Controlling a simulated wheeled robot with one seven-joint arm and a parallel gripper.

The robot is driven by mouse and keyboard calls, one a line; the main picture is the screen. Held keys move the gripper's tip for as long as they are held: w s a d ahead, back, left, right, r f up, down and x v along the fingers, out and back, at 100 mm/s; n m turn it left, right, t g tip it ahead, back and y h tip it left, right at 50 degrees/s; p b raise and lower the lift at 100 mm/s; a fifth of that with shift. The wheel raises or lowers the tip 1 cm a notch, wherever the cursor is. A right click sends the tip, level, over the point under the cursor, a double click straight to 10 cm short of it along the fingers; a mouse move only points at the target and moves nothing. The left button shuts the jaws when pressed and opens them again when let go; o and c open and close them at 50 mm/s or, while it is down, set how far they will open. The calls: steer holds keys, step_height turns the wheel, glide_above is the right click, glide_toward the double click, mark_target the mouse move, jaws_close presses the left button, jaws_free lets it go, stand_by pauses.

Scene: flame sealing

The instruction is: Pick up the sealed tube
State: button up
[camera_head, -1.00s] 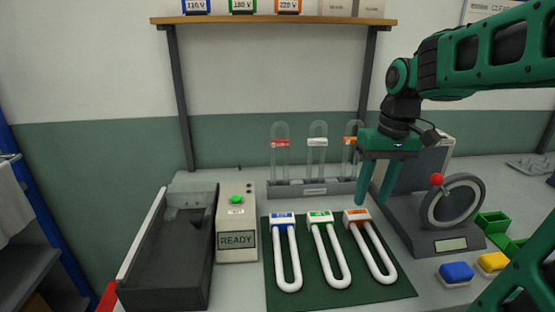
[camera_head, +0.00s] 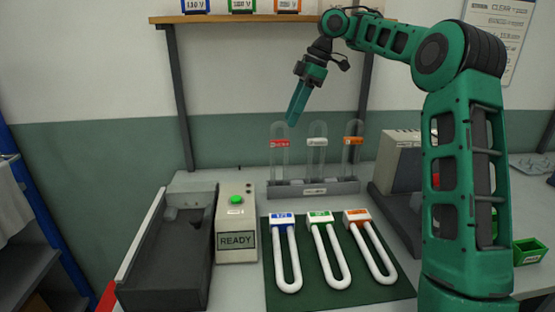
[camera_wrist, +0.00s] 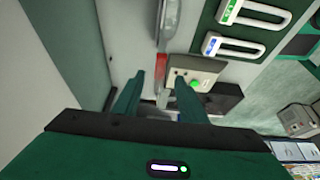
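Three clear tubes stand upright in a grey rack (camera_head: 317,188) at the back of the bench. The left tube (camera_head: 279,165) has a red label, the middle tube (camera_head: 317,162) a white one, the right tube (camera_head: 353,160) an orange one. I cannot tell from these frames which tube is sealed. My gripper (camera_head: 293,120) is in the air near the top of the red-labelled tube, fingers tilted down-left. In the wrist view its two fingers (camera_wrist: 160,84) are apart and hold nothing. The red-labelled tube (camera_wrist: 161,64) shows beyond the gap between them.
A green mat (camera_head: 303,296) holds three white U-shaped lamps with blue, green and orange caps. A box reading READY (camera_head: 236,241) with a green button and a dark tray (camera_head: 165,275) stand at left. A shelf (camera_head: 270,18) hangs above the rack.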

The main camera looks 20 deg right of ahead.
mark_target(282, 140)
steer(key=shift+w+a+f, duration=0.15)
steer(key=shift+a+f, duration=0.5)
steer(key=shift+d+x, duration=0.2)
steer(key=shift+x, duration=2.1)
steer(key=shift+d+x, duration=0.2)
steer(key=shift+x, duration=2.05)
steer(key=shift+f, duration=0.2)
jaws_close()
